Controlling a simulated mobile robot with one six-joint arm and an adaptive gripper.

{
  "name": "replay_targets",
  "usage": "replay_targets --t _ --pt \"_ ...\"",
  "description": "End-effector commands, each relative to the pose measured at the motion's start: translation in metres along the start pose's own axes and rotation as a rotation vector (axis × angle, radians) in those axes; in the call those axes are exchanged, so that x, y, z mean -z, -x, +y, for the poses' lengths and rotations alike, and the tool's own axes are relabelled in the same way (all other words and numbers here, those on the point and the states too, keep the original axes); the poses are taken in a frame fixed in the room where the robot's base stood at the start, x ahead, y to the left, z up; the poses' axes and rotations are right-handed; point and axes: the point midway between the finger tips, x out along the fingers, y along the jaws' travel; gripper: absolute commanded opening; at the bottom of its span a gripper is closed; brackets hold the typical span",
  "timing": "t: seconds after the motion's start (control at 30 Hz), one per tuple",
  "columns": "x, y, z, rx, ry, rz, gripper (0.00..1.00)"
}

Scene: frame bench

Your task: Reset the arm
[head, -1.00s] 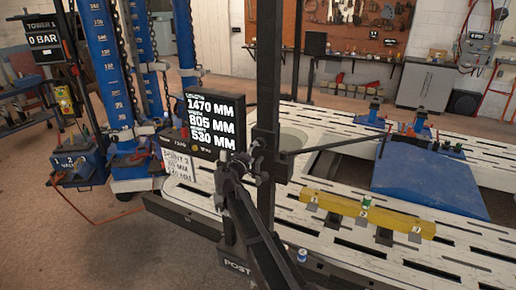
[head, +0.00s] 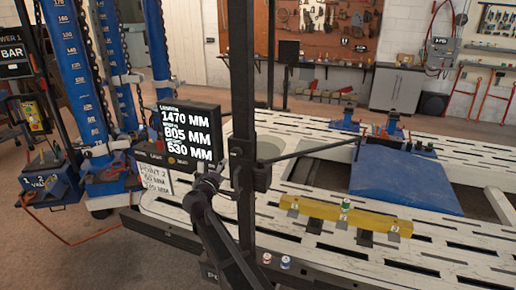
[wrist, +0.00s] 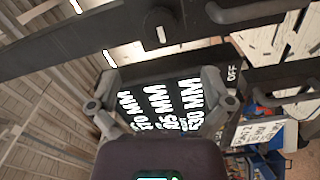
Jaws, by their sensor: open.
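My gripper (head: 208,184) is at the end of my dark arm, in front of the post and left of its carriage in the head view. In the wrist view its two grey fingers (wrist: 160,78) stand apart with nothing seen held between them. The display (head: 190,133) reads 1470, 805 and 530 MM. It also shows between and beyond the fingers in the wrist view (wrist: 168,108). A black measuring boom (head: 315,150) reaches right from the carriage (head: 250,160) on the dark upright post (head: 241,80). Contact between gripper and carriage cannot be told.
The slotted white bench (head: 400,262) fills the right. On it are a yellow bar (head: 375,222) and a blue ramp (head: 400,187). A note card (head: 157,177) hangs under the display. Blue towers (head: 75,60) with chains stand left.

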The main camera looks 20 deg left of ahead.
Motion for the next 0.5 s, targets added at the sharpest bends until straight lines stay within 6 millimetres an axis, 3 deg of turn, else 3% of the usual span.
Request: replay_targets --t 0.17,0.27,0.37,0.5 --pt "-0.007 -0.002 0.000 0.006 -0.005 -0.013 1.00" --pt "-0.023 -0.008 -0.001 0.020 -0.018 -0.043 1.00" --pt "-0.051 -0.016 -0.002 0.048 -0.042 -0.097 1.00" --pt "-0.109 -0.029 -0.006 0.108 -0.093 -0.209 1.00"
